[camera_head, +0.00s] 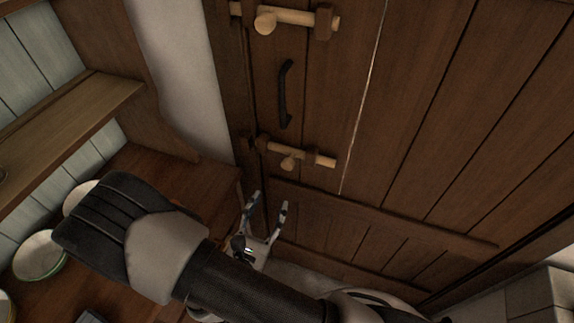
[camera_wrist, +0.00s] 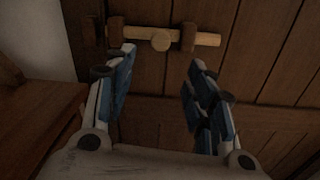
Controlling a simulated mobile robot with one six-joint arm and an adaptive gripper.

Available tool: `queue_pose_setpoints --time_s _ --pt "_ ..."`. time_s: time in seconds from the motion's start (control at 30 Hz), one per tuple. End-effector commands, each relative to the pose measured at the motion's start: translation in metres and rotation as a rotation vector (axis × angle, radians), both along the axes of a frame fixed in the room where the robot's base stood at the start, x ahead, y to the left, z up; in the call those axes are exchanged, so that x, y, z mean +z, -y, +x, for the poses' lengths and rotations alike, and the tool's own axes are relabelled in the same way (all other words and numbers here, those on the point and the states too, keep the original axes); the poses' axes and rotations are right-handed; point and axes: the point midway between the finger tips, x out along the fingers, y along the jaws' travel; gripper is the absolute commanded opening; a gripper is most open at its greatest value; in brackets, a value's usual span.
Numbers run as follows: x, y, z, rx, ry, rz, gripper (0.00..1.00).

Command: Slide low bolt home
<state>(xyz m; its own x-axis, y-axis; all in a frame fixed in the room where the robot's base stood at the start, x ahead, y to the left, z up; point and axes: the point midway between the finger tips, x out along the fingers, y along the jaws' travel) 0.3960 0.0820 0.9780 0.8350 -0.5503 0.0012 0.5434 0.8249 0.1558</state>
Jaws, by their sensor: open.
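The low bolt (camera_head: 318,158) is a pale wooden bar with a round knob on the dark plank door, below the black handle. Its bar passes through dark wooden brackets and sticks out past the right one. In the wrist view the low bolt (camera_wrist: 207,39) lies across the top, its knob between the two brackets. My gripper (camera_head: 268,199) is open and empty, below the low bolt and apart from it. In the wrist view my gripper (camera_wrist: 160,56) shows its two blue-padded fingers spread, with the knob beyond the gap between the tips.
An upper bolt (camera_head: 285,16) with a similar knob sits above the black handle (camera_head: 285,94). A wooden counter (camera_head: 200,185) with pale bowls (camera_head: 40,256) stands at left, under a shelf (camera_head: 60,130). The door's lower planks are clear.

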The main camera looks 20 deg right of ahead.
Motion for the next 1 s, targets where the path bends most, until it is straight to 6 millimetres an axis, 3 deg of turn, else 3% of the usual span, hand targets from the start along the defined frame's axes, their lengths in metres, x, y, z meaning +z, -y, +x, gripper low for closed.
queue_pose_setpoints --time_s 0.6,0.8,1.0 --pt "0.000 0.071 0.103 -0.008 0.003 0.003 0.49" --pt "0.000 0.080 0.119 -0.006 0.001 0.001 0.49" --pt "0.000 0.082 0.122 -0.003 0.000 0.000 0.49"
